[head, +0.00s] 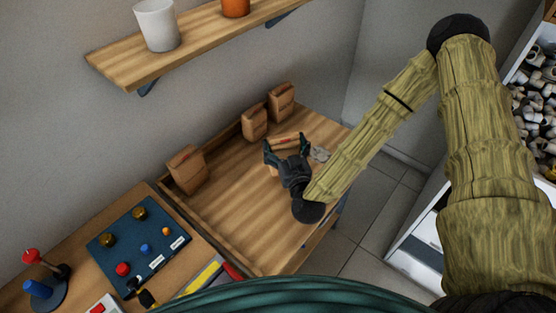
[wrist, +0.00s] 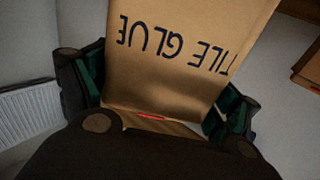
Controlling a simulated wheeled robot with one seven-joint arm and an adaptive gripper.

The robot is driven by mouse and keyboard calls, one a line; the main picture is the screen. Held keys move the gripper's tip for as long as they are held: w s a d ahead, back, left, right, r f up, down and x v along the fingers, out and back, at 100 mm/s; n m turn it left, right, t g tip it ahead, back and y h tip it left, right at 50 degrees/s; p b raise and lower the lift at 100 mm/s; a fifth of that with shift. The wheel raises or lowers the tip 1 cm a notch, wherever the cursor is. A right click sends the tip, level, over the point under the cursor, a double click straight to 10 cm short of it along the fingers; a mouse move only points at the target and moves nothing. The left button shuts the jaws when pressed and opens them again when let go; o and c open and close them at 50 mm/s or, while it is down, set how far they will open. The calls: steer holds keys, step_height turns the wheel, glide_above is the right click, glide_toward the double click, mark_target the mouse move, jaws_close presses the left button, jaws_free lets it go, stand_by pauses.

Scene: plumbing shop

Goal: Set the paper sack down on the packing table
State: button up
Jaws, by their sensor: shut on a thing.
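My gripper (head: 287,150) is shut on a brown paper sack (head: 288,140), with one dark finger on each side. In the wrist view the sack (wrist: 185,75) fills the middle between the fingers, and its dark TILE GLUE lettering appears upside down. The wooden table (head: 235,215) with a raised edge lies under my gripper in the head view. The held sack is over its far right part. My gripper hides the sack's lower part, so I cannot tell whether it touches the tabletop.
Brown sacks stand along the table's wall side: one at the left (head: 186,170), two at the back (head: 254,122) (head: 281,103). Small grey pieces (head: 319,154) lie right of my gripper. The table's near middle is clear. A shelf (head: 190,45) hangs above. A control panel (head: 138,240) is at the lower left.

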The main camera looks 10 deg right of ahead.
steer(key=shift+w+a+f+n+y+b, duration=0.15)
steer(key=shift+w+a+n+y+b, duration=0.35)
steer(key=shift+b, duration=0.5)
steer(key=w+a+f+n+g+y+b, duration=0.1)
steer(key=a+n+y+b, duration=0.4)
steer(key=b, duration=1.2)
steer(key=a+f+g+y, duration=0.1)
steer(key=a+g+y, duration=0.1)
steer(key=y, duration=0.2)
steer(key=shift+w+a+f+n, duration=0.2)
steer(key=shift+w+n, duration=0.1)
steer(key=shift+n, duration=0.1)
steer(key=w+a+f+p, duration=0.1)
steer(key=w+a+f, duration=0.1)
steer(key=w+a, duration=0.2)
steer(key=w+a+f+p, duration=0.2)
steer(key=w+a, duration=0.3)
steer(key=w, duration=0.4)
steer(key=shift+f, duration=0.45)
steer(key=shift+w+f, duration=0.1)
steer(key=shift+f, duration=0.05)
